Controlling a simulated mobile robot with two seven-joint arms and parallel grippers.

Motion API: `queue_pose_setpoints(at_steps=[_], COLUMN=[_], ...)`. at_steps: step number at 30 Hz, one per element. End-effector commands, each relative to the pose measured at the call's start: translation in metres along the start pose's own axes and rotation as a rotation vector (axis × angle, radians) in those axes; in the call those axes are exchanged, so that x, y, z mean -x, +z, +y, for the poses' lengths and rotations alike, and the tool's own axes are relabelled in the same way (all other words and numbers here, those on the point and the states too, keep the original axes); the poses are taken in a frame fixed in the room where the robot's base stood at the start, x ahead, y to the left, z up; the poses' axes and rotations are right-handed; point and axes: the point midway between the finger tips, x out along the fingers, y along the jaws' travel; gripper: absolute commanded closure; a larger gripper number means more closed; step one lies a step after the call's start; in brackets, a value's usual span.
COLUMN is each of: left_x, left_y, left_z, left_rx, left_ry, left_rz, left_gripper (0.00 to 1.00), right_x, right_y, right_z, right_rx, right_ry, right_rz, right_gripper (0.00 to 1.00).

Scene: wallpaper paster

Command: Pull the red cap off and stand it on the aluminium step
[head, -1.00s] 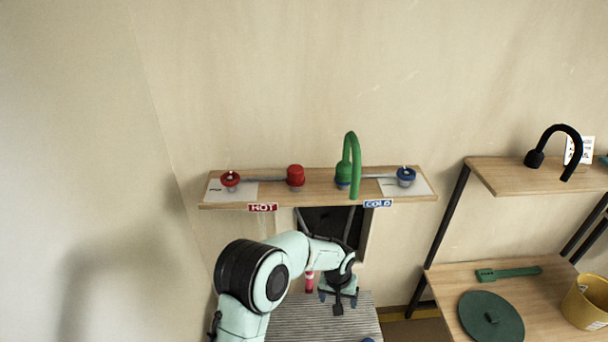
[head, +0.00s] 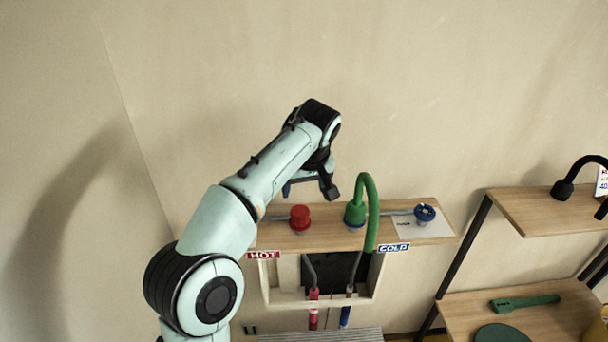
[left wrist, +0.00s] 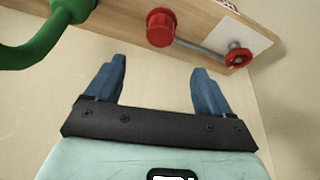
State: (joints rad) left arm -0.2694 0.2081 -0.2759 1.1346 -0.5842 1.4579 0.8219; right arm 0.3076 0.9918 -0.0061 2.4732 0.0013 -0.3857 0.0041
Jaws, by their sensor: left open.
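The red cap (head: 300,217) stands upright on its fitting on the wooden shelf, left of the green spout. It also shows in the left wrist view (left wrist: 160,27), just beyond and between the fingertips. My left gripper (head: 309,188) is open and empty, with its fingers apart above and near the cap. In the left wrist view its blue fingers (left wrist: 158,70) are spread, with nothing between them. The ribbed aluminium step (head: 335,335) shows only as a strip at the bottom of the head view. My right gripper is in neither current view.
The green spout (head: 368,205) curves up close beside the cap. A red valve knob (left wrist: 238,57) and a blue valve knob (head: 425,213) sit toward the shelf's ends. Under the shelf (head: 330,233) is a wall opening with red and blue pipes.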

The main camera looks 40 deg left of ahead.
Motion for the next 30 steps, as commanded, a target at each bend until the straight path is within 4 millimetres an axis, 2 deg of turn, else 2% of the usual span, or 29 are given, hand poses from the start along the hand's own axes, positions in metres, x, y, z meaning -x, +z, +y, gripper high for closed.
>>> queue_pose_setpoints(at_steps=[5,15,21,30], left_x=[-0.018,-0.085,-0.116,-0.134], left_y=[0.001,0.001,0.001,0.0], left_z=[0.0,-0.001,0.0,0.0], left_rx=[-0.002,-0.002,-0.002,-0.001], left_ry=[-0.005,-0.006,-0.004,-0.001], left_rz=[-0.004,-0.004,-0.003,-0.001], left_gripper=[0.18,0.18,0.18,0.18], right_x=[-0.003,-0.012,-0.013,-0.013], right_y=[0.004,0.013,0.015,0.015], right_z=[0.003,0.009,0.009,0.01], right_rx=[-0.002,-0.005,-0.006,-0.006], right_ry=[0.002,0.005,0.006,0.006], right_rz=[-0.005,-0.016,-0.017,-0.018], right_gripper=[0.57,0.57,0.57,0.57])
